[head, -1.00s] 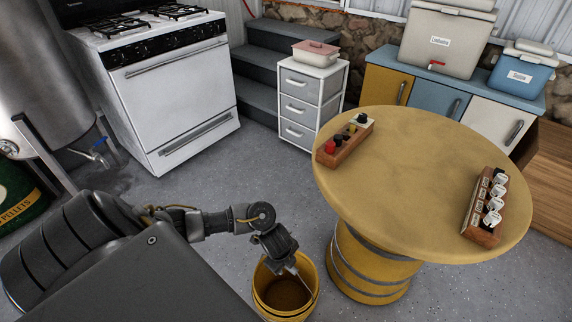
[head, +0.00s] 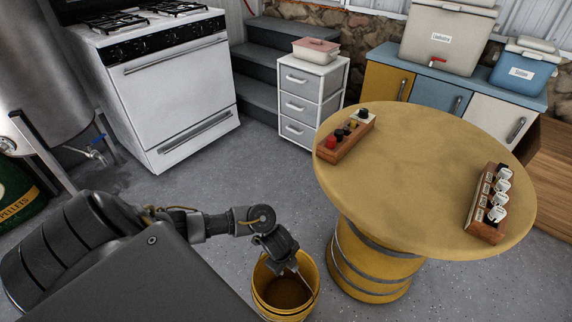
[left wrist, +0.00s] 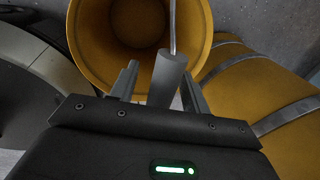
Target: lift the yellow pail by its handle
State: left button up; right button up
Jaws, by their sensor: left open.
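The yellow pail (head: 308,300) stands on the grey floor at the bottom of the head view, open at the top. In the left wrist view, the yellow pail (left wrist: 88,45) shows its open mouth beyond the fingers. Its handle has a grey cylindrical grip (left wrist: 168,78) on a thin wire. My left gripper (head: 290,268) reaches over the pail's rim. In the left wrist view, the left gripper (left wrist: 160,88) is open, with the handle's grip between its two fingers. A gap shows on the left side of the grip; contact on the right cannot be told. My right gripper is out of view.
A round yellow table (head: 410,190) on a yellow barrel (head: 370,265) stands close to the right of the pail. It carries two wooden racks, left (head: 340,148) and right (head: 484,232). A white stove (head: 180,95) and drawer unit (head: 310,100) stand behind. Floor between is clear.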

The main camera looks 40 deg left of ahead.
pick_arm(q)
jog(key=shift+f, duration=0.1)
jog(key=shift+c, duration=0.4)
grip_shut()
